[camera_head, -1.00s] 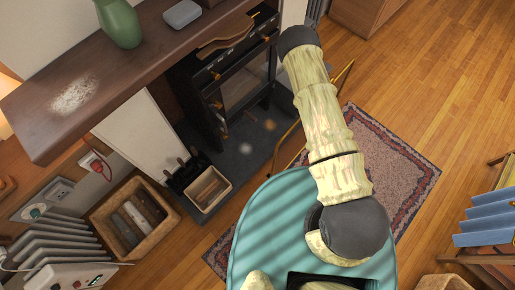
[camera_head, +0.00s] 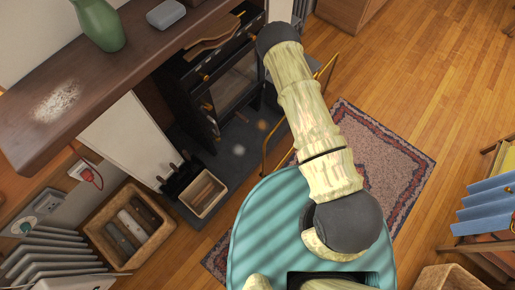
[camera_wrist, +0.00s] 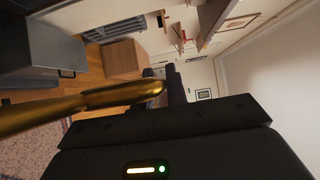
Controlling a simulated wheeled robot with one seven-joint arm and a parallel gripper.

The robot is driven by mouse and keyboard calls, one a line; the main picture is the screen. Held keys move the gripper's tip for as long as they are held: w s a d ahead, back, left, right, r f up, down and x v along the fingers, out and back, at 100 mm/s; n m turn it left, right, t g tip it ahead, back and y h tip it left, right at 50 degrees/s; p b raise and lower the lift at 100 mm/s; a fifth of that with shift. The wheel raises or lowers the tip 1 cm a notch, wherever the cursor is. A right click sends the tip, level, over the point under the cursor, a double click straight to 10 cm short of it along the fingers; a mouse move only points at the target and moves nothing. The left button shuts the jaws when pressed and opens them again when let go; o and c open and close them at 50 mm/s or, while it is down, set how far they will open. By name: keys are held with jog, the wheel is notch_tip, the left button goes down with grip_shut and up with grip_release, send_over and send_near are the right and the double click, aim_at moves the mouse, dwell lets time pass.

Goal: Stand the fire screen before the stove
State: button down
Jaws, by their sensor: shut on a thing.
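The black stove (camera_head: 232,82) stands in the fireplace at upper middle in the head view, above a dark grey hearth slab (camera_head: 238,150). The fire screen's thin gold frame (camera_head: 265,152) shows on both sides of my arm, close in front of the stove at the hearth's edge. My arm hides much of the screen, so I cannot tell whether its feet touch the floor. In the wrist view, a gold bar of the screen (camera_wrist: 85,102) runs to my gripper (camera_wrist: 165,84), which is shut on it. My gripper is hidden in the head view.
A box of kindling (camera_head: 203,193) stands on the hearth's near end, with a wicker log basket (camera_head: 97,234) left of it. The mantel shelf (camera_head: 110,75) overhangs at left, bearing a green vase (camera_head: 100,24). A patterned rug (camera_head: 385,155) and open wood floor lie right.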

jog(key=w+a+m+h+b, duration=0.2)
jog(key=w+a+h+b, duration=0.3)
jog(key=b, duration=0.9)
jog(key=w+a+r+y, duration=0.1)
jog(key=a+r+y, duration=0.1)
jog(key=a+r, duration=0.4)
jog(key=w+a+r+n+y+b, duration=0.1)
jog(key=a+r, duration=0.5)
jog(key=r, duration=0.6)
jog(key=shift+w+a+r+y, duration=0.15)
jog(key=shift+w+a+y, duration=0.25)
jog(key=shift+y, duration=0.3)
